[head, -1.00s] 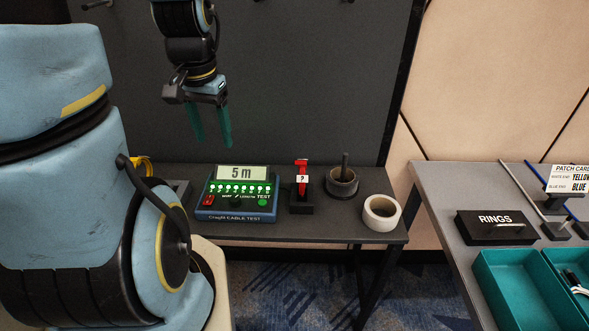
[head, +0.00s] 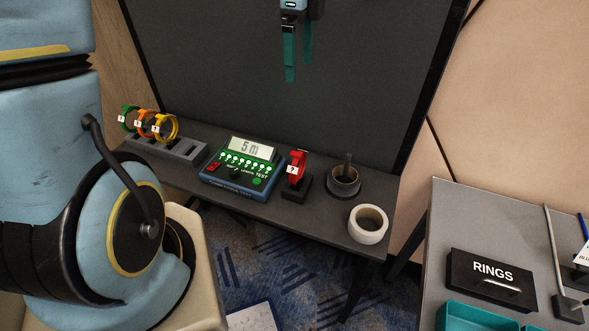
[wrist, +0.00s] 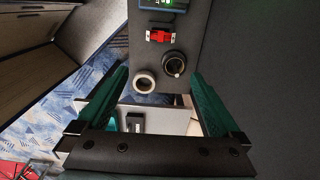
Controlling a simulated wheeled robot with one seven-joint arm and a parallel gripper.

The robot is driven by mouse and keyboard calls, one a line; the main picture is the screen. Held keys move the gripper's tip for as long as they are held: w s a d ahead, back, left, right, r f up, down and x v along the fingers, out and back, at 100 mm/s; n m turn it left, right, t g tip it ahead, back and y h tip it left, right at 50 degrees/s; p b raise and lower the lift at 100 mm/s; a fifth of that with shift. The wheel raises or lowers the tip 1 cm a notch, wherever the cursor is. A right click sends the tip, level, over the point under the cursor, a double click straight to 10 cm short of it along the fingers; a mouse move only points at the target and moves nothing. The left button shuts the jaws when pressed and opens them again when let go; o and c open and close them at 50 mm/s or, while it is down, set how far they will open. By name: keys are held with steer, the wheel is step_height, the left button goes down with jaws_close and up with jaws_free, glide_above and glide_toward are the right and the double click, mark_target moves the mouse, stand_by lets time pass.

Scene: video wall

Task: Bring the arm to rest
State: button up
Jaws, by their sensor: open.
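My gripper (head: 297,55) hangs at the top of the head view, in front of the dark panel and above the narrow table. Its green fingers point down and touch nothing. In the wrist view my gripper (wrist: 155,95) shows its two green fingers wide apart with nothing between them but the view of the table below. The upper part of my arm above the gripper is out of the head view.
The dark table (head: 325,222) carries a cable tester (head: 239,168) reading 5 m, a red tagged item (head: 297,168) on a stand, a black cup (head: 343,182), a white tape roll (head: 368,224) and tagged rings (head: 165,127) in a rack. A grey table (head: 455,215) with a RINGS box (head: 492,278) stands right.

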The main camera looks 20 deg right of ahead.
step_height(320, 180, down, 10)
steer(key=b, duration=0.6)
steer(key=shift+b, duration=0.4)
steer(key=shift+a+r, duration=0.1)
steer(key=shift+r, duration=0.05)
